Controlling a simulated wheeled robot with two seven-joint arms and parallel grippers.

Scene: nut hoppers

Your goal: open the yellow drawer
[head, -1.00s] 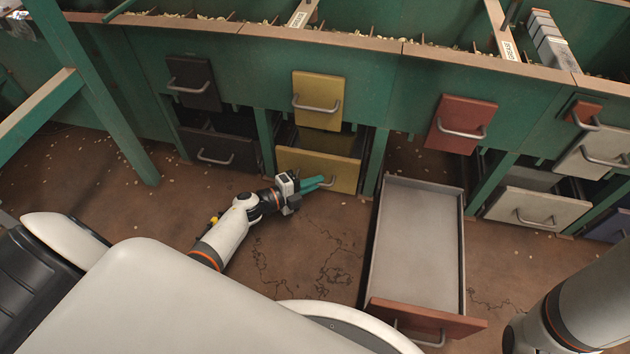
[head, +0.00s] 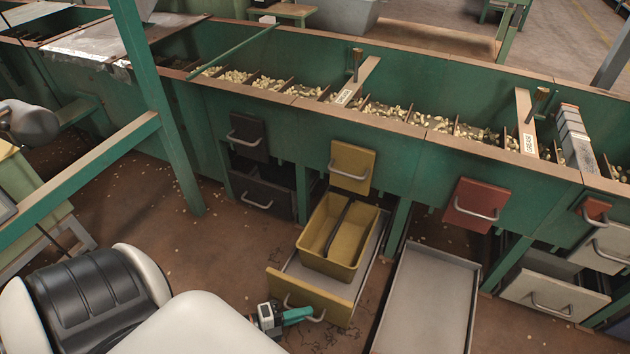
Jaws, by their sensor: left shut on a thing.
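The yellow drawer (head: 283,292) is pulled far out from the green hopper bench, just above the floor. A yellow bin (head: 347,268) with a dark divider or handle across its middle stands inside it. My left gripper (head: 308,313) is at the drawer's front, its teal fingers shut on the metal handle (head: 319,317). A separate yellow flap (head: 352,167) with its own handle sits on the bench face above the drawer. My right gripper does not show.
A grey open drawer (head: 430,300) stands out just right of the yellow one. A black drawer (head: 262,192) is closed at the left, and a white drawer (head: 550,297) is at the right. A green post (head: 160,110) rises at the left.

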